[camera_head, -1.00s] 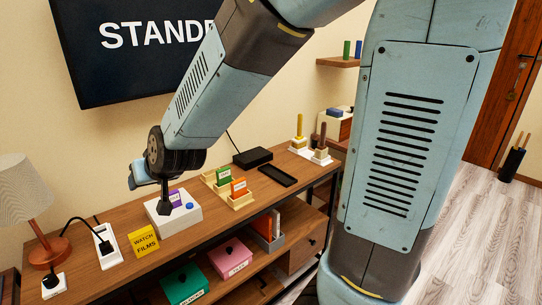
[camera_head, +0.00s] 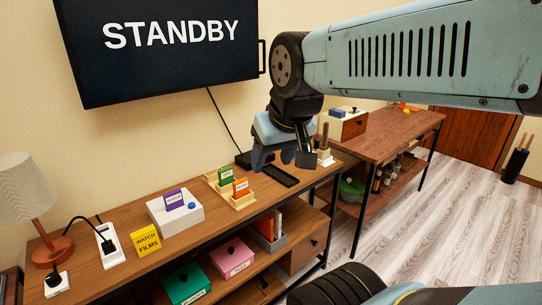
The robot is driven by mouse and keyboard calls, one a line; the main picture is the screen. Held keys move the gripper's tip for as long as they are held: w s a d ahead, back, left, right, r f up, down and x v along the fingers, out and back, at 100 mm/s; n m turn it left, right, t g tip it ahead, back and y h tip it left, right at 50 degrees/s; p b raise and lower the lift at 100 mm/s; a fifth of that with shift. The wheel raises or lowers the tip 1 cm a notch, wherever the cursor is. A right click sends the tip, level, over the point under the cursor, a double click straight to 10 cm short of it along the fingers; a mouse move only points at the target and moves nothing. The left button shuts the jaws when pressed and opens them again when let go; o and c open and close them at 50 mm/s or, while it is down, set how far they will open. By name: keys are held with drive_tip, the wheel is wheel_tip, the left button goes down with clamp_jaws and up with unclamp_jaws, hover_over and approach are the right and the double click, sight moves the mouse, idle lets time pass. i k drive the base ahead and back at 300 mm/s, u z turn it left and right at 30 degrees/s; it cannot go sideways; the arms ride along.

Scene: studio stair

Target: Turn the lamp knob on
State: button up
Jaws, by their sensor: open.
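A table lamp (camera_head: 25,190) stands at the left end of the wooden console, with a pale shade and a reddish-brown base (camera_head: 53,250). I cannot make out a knob on it. The shade does not look lit. My gripper (camera_head: 283,162) is open and appears empty, fingers pointing down, in front of the right part of the console near a flat black tablet-like thing (camera_head: 280,175). It is far to the right of the lamp. It hides part of a black box behind it.
A white box with a blue button (camera_head: 176,218), a yellow sign (camera_head: 147,242), wooden card holders (camera_head: 238,200) and a white power strip (camera_head: 112,246) with a black plug sit on the console (camera_head: 130,216). A wall screen (camera_head: 160,50) reads STANDBY. A second table (camera_head: 400,128) stands at right.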

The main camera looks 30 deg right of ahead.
sight(53, 279)
drive_tip(key=u, duration=1.6)
drive_tip(key=k, duration=0.55)
drive_tip(key=z, duration=0.7)
drive_tip(key=i, duration=1.1)
drive_tip(key=u, duration=0.2)
